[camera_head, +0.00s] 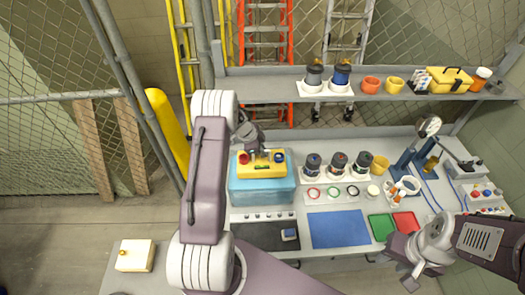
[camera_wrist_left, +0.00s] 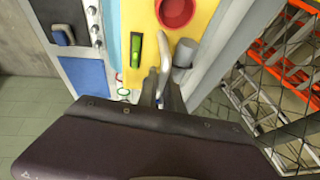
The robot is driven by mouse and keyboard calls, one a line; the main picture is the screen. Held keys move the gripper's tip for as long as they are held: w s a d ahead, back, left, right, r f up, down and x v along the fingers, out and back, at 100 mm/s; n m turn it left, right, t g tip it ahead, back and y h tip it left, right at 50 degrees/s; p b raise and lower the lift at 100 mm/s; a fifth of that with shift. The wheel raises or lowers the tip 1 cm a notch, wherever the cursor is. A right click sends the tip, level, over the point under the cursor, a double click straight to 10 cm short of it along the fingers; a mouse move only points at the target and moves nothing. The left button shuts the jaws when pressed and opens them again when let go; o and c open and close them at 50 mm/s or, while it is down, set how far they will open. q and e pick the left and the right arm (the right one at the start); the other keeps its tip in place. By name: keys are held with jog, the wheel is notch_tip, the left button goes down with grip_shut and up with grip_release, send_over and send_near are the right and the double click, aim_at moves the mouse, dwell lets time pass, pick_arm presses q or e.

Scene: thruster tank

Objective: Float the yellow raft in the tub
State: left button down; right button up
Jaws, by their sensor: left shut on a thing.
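The yellow raft (camera_head: 262,171) is at the light blue tub (camera_head: 262,197), over its upper back part; I cannot tell whether it touches the water. It carries a red round part and a dark blue one. In the left wrist view the raft (camera_wrist_left: 200,22) shows a red cup, a green piece, a grey cylinder and a pale upright handle (camera_wrist_left: 165,57). My left gripper (camera_wrist_left: 162,95) is shut on that handle; in the head view it is at the raft's back edge (camera_head: 252,140). My right gripper (camera_head: 411,280) is low at the right, away from the tub; its jaws are unclear.
Several dark-topped canisters (camera_head: 338,165) stand right of the tub. A blue mat (camera_head: 339,229), green tray (camera_head: 382,227) and red tray (camera_head: 405,222) lie in front. A shelf (camera_head: 290,90) with cups and a yellow toolbox (camera_head: 449,80) runs behind.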

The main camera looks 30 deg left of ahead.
aim_at(264, 161)
pick_arm(q)
jog(key=shift+f, duration=0.55)
jog(key=shift+s+f+b, duration=0.1)
jog(key=shift+f+b, duration=0.35)
jog(key=shift+f, duration=0.05)
jog(key=shift+f+b, duration=0.4)
jog(key=shift+f, duration=1.05)
jog(key=c, duration=1.4)
grip_release()
